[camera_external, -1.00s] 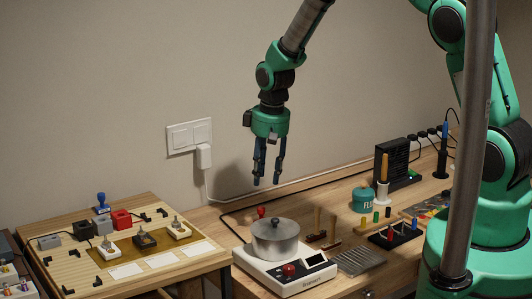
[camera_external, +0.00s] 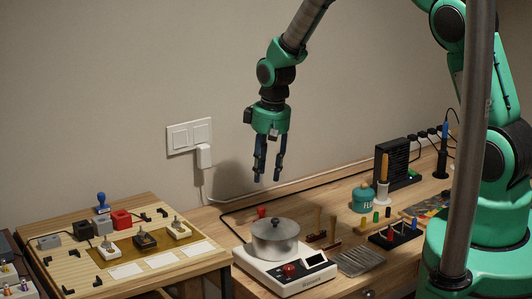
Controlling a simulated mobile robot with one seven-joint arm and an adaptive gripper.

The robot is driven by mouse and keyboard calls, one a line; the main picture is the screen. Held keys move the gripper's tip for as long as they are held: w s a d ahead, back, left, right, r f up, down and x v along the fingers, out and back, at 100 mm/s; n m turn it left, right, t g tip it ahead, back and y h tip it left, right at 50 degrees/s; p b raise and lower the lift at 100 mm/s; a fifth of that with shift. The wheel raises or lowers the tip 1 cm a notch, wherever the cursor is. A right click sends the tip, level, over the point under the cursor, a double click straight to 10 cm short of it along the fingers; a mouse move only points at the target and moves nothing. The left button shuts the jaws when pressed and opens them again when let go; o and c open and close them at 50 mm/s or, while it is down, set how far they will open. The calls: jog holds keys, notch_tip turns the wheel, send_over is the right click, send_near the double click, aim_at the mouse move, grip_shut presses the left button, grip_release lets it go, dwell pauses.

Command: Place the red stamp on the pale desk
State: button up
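A small red-topped object (camera_external: 262,212), which looks like the red stamp, stands on the wooden workbench (camera_external: 228,226), partly hidden behind a metal pot. The pale desk (camera_external: 75,275) is the light wooden table at the left. A blue stamp (camera_external: 101,203) stands near its back edge. My gripper (camera_external: 269,178) points down in the air above the workbench, behind and above the pot. Its two dark fingers are apart with nothing between them. It is clear of the red-topped object.
The pot (camera_external: 275,240) sits on a white scale (camera_external: 285,277) with a red knob (camera_external: 289,270). A red block (camera_external: 121,219) and several small parts lie on the pale desk. A teal flux tin (camera_external: 362,199) and small tools stand to the right.

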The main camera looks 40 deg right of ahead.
jog(key=s+d+r+t, duration=0.15)
jog(key=s+r, duration=0.35)
jog(key=r, duration=0.5)
jog(key=s+d+r+m, duration=0.15)
jog(key=s+r, duration=0.35)
jog(key=r, duration=0.5)
jog(key=s+d+r+n+t, duration=0.15)
jog(key=s+r, duration=0.35)
jog(key=r, duration=0.5)
jog(key=s+d+r, duration=0.1)
jog(key=s+r, duration=0.2)
jog(key=s, duration=0.5)
jog(key=s+d+r+m, duration=0.1)
jog(key=s+r, duration=0.2)
jog(key=s, duration=0.6)
jog(key=s+d+r+m+t, duration=0.1)
jog(key=s+r, duration=0.3)
jog(key=s, duration=0.4)
jog(key=shift+s+d, duration=0.25)
jog(key=shift+d, duration=0.3)
jog(key=shift+f, duration=0.1)
notch_tip(320, 180, down, 3)
jog(key=b, duration=0.2)
jog(key=shift+b, duration=0.4)
